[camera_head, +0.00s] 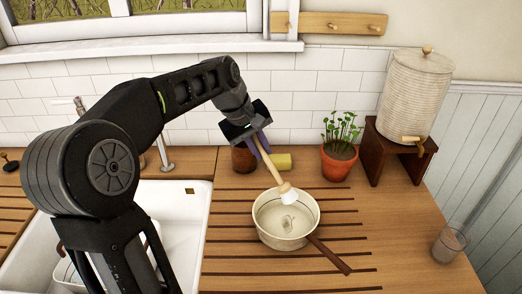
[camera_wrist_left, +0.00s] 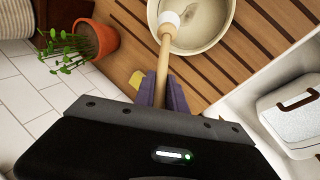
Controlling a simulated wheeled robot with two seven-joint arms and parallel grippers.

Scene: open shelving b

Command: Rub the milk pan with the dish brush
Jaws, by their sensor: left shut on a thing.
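The milk pan (camera_head: 268,228) is a cream pan with a dark brown wooden handle. It stands on the slatted wooden counter, and the handle points to the lower right. My left gripper (camera_head: 262,150) is shut on the wooden handle of the dish brush (camera_head: 277,178), above and behind the pan. The brush slants down, and its white head is at the pan's back right rim; I cannot tell whether it touches. In the left wrist view, the brush (camera_wrist_left: 168,28) reaches from the purple fingers (camera_wrist_left: 163,92) over the rim of the pan (camera_wrist_left: 204,46). My right gripper is not in view.
A potted plant (camera_head: 339,160) stands behind the pan to the right. A brown pot (camera_head: 243,161) and a yellow item (camera_head: 284,161) are behind the gripper. A crock on a wooden stand (camera_head: 383,150) and a glass (camera_head: 448,244) are at right. A white sink (camera_head: 187,220) lies left.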

